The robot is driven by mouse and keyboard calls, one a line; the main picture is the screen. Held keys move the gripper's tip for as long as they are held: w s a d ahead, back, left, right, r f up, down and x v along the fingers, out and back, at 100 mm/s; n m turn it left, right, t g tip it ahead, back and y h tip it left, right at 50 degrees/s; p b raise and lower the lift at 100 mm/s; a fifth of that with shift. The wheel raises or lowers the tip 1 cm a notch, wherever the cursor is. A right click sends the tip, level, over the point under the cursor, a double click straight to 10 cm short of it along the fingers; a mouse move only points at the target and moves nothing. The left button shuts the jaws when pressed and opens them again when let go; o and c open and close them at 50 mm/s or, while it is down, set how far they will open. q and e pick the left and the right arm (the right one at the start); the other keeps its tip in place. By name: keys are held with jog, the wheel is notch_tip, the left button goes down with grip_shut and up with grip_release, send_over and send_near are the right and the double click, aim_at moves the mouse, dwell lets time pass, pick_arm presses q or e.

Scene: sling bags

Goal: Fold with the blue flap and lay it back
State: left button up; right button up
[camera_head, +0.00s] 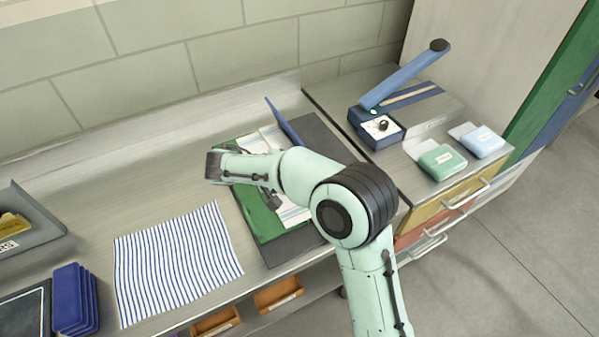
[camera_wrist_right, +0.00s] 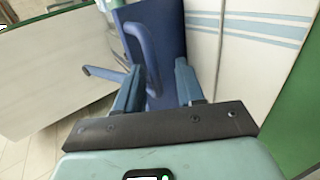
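The blue flap (camera_head: 283,122) stands up at a slant at the right side of an open green bag (camera_head: 262,222) in the head view. White cloth with blue stripes (camera_head: 294,213) lies on the green part. My right arm crosses over the bag and hides much of it, and its gripper is largely hidden there. In the right wrist view the right gripper's (camera_wrist_right: 160,85) two fingers are apart. The blue flap (camera_wrist_right: 158,32) shows between and beyond them; whether they touch it cannot be told. The striped cloth (camera_wrist_right: 262,35) is to the right. My left gripper is not in view.
The bag lies on a dark mat (camera_head: 318,135). A striped cloth (camera_head: 172,262) lies to the left, with stacked blue pieces (camera_head: 74,298) beyond. A blue lever tool (camera_head: 405,75) and green (camera_head: 437,158) and light-blue (camera_head: 482,141) pouches are at the right.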

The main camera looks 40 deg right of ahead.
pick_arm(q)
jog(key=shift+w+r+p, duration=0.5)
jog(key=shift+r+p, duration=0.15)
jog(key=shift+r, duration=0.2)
pick_arm(e)
jog(key=v, duration=1.3)
jog(key=shift+a, duration=0.1)
